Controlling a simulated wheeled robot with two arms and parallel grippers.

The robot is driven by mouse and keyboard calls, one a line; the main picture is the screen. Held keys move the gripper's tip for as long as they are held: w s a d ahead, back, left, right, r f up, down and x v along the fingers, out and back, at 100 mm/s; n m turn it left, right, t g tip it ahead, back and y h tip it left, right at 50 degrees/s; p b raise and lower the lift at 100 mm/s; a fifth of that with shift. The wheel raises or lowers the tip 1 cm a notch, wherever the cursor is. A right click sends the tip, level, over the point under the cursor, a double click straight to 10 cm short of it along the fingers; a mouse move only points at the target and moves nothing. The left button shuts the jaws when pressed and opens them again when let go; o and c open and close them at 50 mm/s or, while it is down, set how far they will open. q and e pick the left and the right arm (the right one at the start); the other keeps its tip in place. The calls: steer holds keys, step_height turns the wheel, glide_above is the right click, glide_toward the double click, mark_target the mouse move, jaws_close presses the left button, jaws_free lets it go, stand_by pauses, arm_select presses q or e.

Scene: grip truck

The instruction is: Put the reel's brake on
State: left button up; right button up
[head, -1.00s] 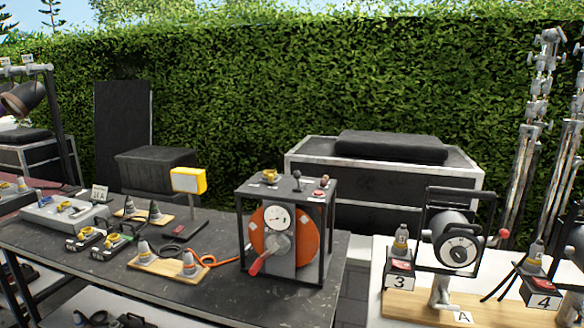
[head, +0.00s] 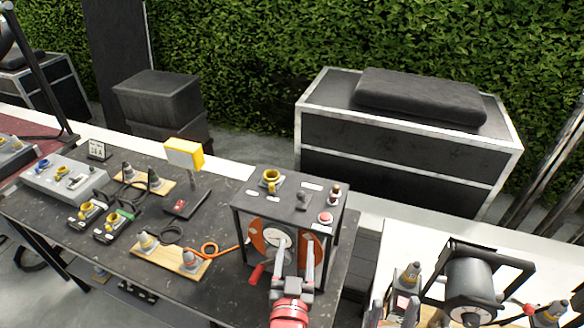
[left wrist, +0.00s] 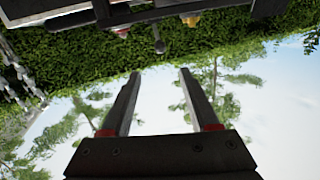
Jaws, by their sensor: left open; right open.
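The reel (head: 258,240) is an orange drum with a pale round hub, in a dark box frame (head: 250,187) on the black table. Its red crank handle (head: 257,274) hangs low at the left front. A small dark lever (head: 301,200) stands on the frame's top and shows as a ball-ended stalk in the left wrist view (left wrist: 158,44); I cannot tell whether it is the brake. My left gripper (head: 297,241) is open and empty, in front of the reel, hiding part of it.
A yellow socket (head: 271,177) and a red button (head: 325,217) are on the frame's top. An orange cable (head: 215,250) runs left to a wooden board (head: 160,262) with plugs. A black lamp (head: 472,283) stands on the white table at right. A flight case (head: 400,160) is behind.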

arm_select(q)
steer(key=b, duration=1.2)
glide_toward(300, 199)
steer(key=w, duration=0.4)
steer(key=w+p, duration=0.1)
steer(key=w, duration=0.5)
steer(key=shift+d, duration=0.3)
steer(key=shift+w+d+p, duration=0.1)
steer(key=shift+w+p, duration=0.3)
steer(key=shift+w, duration=0.1)
steer(key=shift+w+f, duration=0.1)
steer(key=shift+w, duration=0.15)
steer(key=shift+s, duration=0.1)
jaws_close()
